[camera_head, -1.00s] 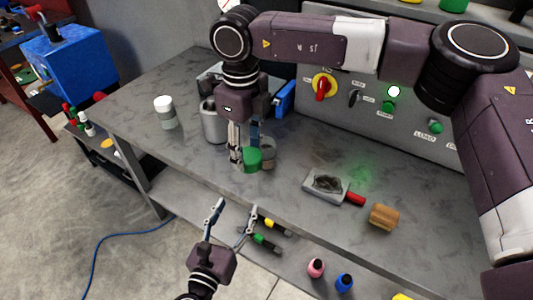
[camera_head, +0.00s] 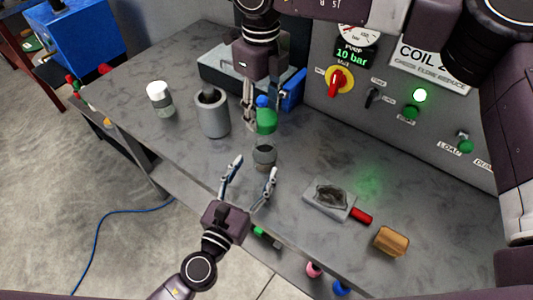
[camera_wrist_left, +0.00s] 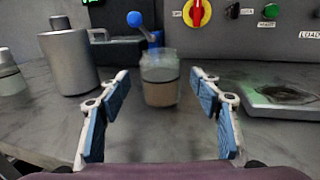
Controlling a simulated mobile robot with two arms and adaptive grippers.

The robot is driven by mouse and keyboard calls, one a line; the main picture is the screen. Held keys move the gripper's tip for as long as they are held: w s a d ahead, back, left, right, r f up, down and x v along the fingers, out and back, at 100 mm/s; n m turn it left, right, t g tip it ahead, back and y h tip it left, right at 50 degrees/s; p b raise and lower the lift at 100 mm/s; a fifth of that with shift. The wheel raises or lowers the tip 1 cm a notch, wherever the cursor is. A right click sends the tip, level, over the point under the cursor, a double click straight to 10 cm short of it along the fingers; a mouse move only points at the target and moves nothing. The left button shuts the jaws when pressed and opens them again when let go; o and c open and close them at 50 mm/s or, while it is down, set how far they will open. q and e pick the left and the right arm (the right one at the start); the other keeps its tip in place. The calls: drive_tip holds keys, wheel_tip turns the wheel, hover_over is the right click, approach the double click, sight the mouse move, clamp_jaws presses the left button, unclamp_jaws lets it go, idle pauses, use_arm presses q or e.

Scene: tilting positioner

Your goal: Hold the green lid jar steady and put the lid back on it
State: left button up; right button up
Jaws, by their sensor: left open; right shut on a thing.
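The jar (camera_head: 264,155) is a small clear, open container with brownish contents, standing upright on the bench. It also shows in the left wrist view (camera_wrist_left: 160,82), centred beyond the fingers. The green lid (camera_head: 266,122) is in my right gripper (camera_head: 260,124), which is shut on it and holds it above the jar, apart from it. My left gripper (camera_head: 254,167) is open and empty at the bench's front edge. Its fingers (camera_wrist_left: 160,76) point at the jar, one to either side, without touching it. The lid and right gripper do not show in the left wrist view.
A grey cylinder (camera_head: 212,115) and a white-capped jar (camera_head: 160,99) stand to the left. A blue ball knob (camera_wrist_left: 135,19) is behind the jar.

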sight(272, 138)
use_arm(q)
drive_tip(key=shift+s+a, duration=0.1)
drive_tip(key=shift+s, duration=0.05)
drive_tip(key=x, duration=1.2)
drive_tip(key=shift+f, duration=0.1)
clamp_jaws()
